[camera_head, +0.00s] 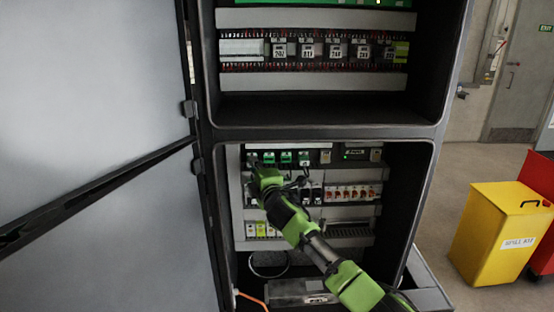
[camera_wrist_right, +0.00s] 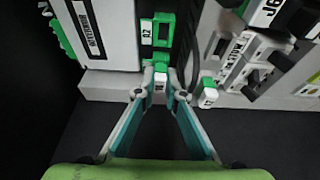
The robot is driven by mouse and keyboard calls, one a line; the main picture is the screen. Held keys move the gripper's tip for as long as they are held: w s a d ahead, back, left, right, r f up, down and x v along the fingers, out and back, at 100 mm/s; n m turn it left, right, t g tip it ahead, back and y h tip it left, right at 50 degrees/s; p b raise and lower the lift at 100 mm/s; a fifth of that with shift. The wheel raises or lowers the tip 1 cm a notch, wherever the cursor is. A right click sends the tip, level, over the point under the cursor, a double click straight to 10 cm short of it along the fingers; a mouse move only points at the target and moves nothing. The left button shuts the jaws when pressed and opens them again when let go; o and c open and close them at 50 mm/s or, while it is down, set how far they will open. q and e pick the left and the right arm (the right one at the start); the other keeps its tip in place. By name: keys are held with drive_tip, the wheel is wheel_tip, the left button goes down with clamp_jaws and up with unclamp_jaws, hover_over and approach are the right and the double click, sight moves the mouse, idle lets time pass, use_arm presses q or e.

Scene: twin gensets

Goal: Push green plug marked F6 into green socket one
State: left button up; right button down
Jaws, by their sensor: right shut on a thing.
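My right gripper (camera_head: 262,172) reaches into the lower bay of the cabinet, at the left end of a row of green sockets. In the wrist view my right gripper (camera_wrist_right: 161,95) is shut on a small white and green plug (camera_wrist_right: 160,78); its label is too small to read. A green socket (camera_wrist_right: 156,30) with a white label strip lies just beyond the plug. I cannot tell whether the plug touches it. In the head view several green sockets (camera_head: 286,157) show along the upper rail; the gripper and arm partly hide the area below them. My left gripper is not in view.
Another white and green plug (camera_wrist_right: 208,93) sits right of the fingers. White labelled modules (camera_wrist_right: 240,60) and a dark cable stand close on the right. The cabinet's left wall is near the gripper. The open door (camera_head: 90,130) fills the left; a yellow bin (camera_head: 497,235) stands right.

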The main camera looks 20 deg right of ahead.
drive_tip(key=shift+w, duration=0.1)
idle(0.3)
drive_tip(key=c, duration=2)
unclamp_jaws()
